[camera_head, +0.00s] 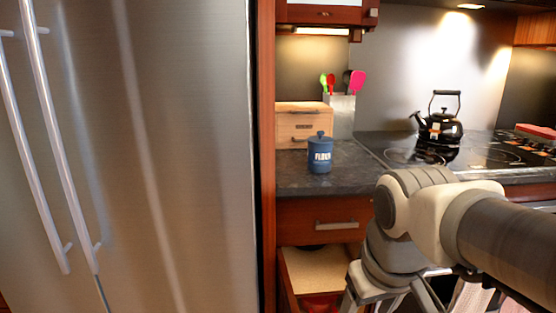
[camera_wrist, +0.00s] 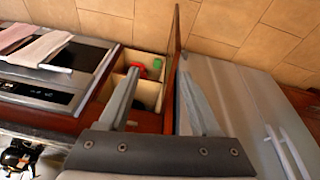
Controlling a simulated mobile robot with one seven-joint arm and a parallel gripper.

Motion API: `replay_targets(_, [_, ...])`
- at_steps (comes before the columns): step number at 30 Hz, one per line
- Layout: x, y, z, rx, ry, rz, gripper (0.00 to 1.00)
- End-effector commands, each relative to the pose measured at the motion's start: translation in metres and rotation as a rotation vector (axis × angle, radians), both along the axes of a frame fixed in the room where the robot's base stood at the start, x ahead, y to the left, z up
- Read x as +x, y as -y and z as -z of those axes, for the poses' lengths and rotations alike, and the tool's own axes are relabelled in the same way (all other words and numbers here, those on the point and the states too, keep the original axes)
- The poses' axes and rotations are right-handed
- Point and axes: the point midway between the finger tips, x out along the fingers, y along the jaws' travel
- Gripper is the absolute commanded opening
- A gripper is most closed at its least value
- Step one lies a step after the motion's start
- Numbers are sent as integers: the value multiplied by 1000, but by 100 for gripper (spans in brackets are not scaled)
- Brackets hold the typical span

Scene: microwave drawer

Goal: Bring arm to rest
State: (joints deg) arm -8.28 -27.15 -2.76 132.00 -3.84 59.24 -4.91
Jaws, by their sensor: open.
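My arm reaches in from the right in the head view and bends down in front of the counter. My gripper (camera_wrist: 158,92) is open, its two fingers spread apart with nothing between them. It also shows at the bottom of the head view (camera_head: 388,295), partly cut off by the frame edge. It is in front of and above the open drawer (camera_head: 310,262). The open drawer also shows in the wrist view, behind the fingers. A red item (camera_wrist: 137,66) and a green item (camera_wrist: 157,64) lie inside it.
A steel fridge (camera_head: 150,150) fills the left. A blue flour jar (camera_head: 320,155), a wooden box (camera_head: 303,122) and a utensil holder (camera_head: 343,115) stand on the counter. A black kettle (camera_head: 441,126) sits on the stove. Towels (camera_wrist: 40,48) hang at the oven front.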

Motion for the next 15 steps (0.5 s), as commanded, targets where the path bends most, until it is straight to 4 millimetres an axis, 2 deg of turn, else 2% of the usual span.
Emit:
replay_targets(3, [-18,6,0,38,87,79,65])
replay_targets(10, [-42,14,3,91,227,207,65])
replay_targets(11, [-40,13,-15,90,218,200,65])
replay_targets(15, [-39,13,-45,89,213,195,65])
